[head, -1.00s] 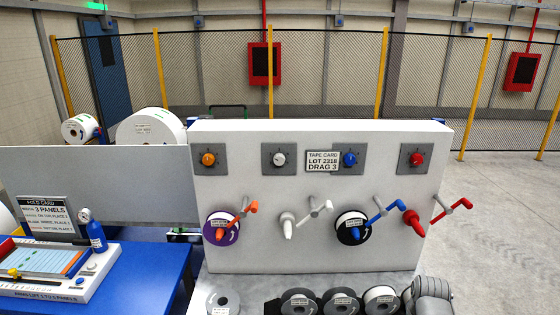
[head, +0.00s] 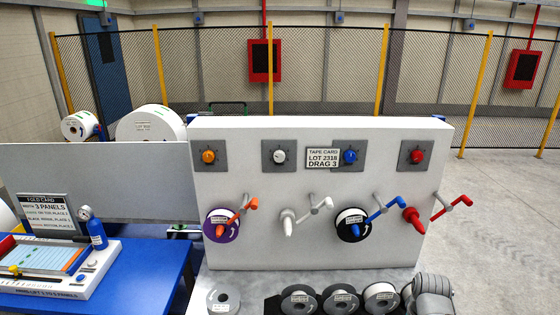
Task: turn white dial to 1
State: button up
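The white dial (head: 279,156) sits on a grey square plate on the upper part of the upright white panel (head: 300,245). It is second from the left in a row of dials. Its pointer and scale marks are too small to read. The white crank (head: 320,204) and a bare white spindle (head: 288,222) are below it. My gripper is not in view, and nothing covers the dial.
An orange dial (head: 208,156) is to the left; a blue dial (head: 349,156) and a red dial (head: 417,156) are to the right. Cranks stick out below them. Several spools (head: 340,300) lie at the panel's foot. A blue table (head: 165,270) stands at left.

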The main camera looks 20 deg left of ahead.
aim_at(279, 156)
jog(key=z, duration=0.6)
jog(key=k, duration=1.4)
jog(key=u, duration=0.7)
jog(key=i, duration=0.8)
jog(key=u, duration=0.05)
